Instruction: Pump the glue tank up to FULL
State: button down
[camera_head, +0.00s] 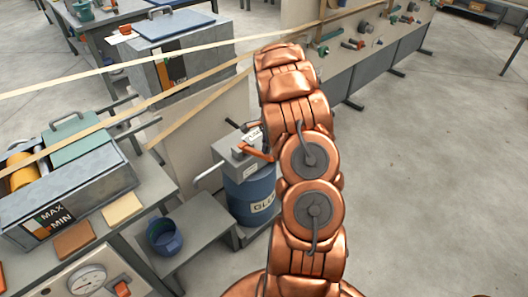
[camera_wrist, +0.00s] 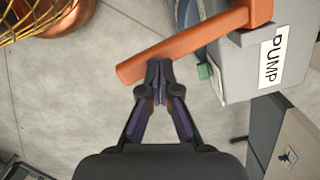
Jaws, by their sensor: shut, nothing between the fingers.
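The grey pump box (camera_head: 236,152) sits on the blue glue drum (camera_head: 252,192). Its orange lever (camera_head: 258,153) sticks out towards my arm. In the wrist view the lever (camera_wrist: 195,42) runs from the lower left up to the right, beside the box with the PUMP label (camera_wrist: 270,58). My gripper (camera_wrist: 158,72) is shut and empty, its tips at the lever's near edge; I cannot tell whether they touch. In the head view my arm hides the gripper. The tank (camera_head: 75,195) with a MAX/MIN plate (camera_head: 48,217) stands at left; its level is unclear.
A low grey bench (camera_head: 200,235) with a blue pot (camera_head: 164,237) stands left of the drum. A round dial (camera_head: 88,280) is at the lower left. Tan strips (camera_head: 150,105) stretch across above the pump area. Open floor (camera_head: 430,180) lies to the right.

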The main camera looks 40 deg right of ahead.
jog(key=shift+f+b, duration=0.35)
jog(key=shift+f, duration=1)
jog(key=shift+d+r, duration=0.1)
jog(key=d, duration=0.1)
jog(key=s+d+r, duration=0.1)
jog(key=shift+d, duration=0.3)
notch_tip(320, 180, up, 12)
jog(key=d, duration=0.1)
jog(key=shift+s, duration=0.2)
jog(key=shift+f, duration=0.15)
